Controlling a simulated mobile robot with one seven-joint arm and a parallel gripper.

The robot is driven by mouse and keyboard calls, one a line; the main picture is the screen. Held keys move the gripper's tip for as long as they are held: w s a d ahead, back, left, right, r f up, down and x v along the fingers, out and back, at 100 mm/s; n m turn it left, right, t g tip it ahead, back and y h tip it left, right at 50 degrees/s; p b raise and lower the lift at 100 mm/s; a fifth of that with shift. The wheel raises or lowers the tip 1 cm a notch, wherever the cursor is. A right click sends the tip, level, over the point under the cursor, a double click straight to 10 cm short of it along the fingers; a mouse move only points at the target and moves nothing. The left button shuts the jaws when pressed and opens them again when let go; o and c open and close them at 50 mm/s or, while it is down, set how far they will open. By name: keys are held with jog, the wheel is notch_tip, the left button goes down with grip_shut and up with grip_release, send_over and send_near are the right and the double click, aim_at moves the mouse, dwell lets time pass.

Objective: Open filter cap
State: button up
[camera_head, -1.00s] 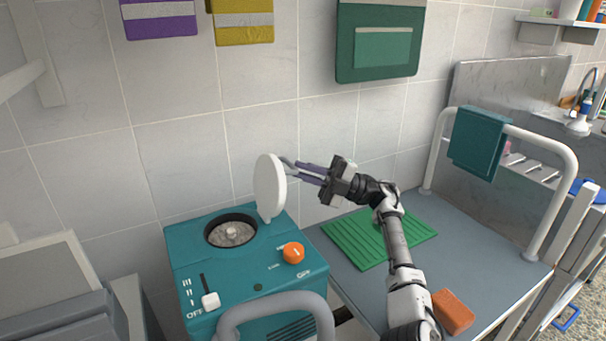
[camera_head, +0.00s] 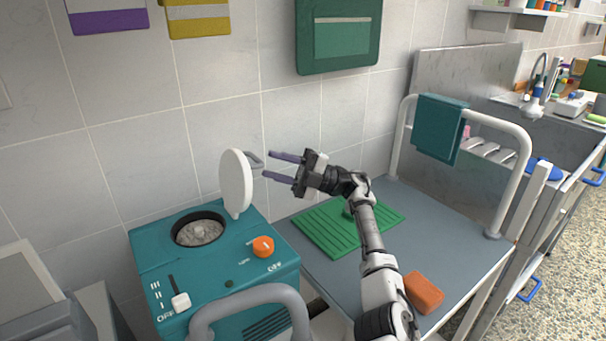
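The white round filter cap (camera_head: 236,183) stands upright, hinged at the back right of the round opening on the teal machine (camera_head: 150,262). The opening (camera_head: 199,230) is uncovered and shows grey, lint-like material inside. A small grey handle (camera_head: 253,160) sticks out from the cap's right side. My gripper (camera_head: 284,167) is to the right of the cap, its two purple fingers spread and pointing left toward the handle. Nothing shows between the fingers, and they look apart from the handle.
An orange knob (camera_head: 263,246) and a white slider (camera_head: 181,302) sit on the machine's top. A green ribbed mat (camera_head: 325,240) and an orange sponge (camera_head: 424,292) lie on the grey table (camera_head: 450,228). A white rail with a teal towel (camera_head: 438,127) stands at the right.

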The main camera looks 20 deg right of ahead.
jog(key=b+v, duration=0.9)
jog(key=v, duration=0.3)
dwell(0.6)
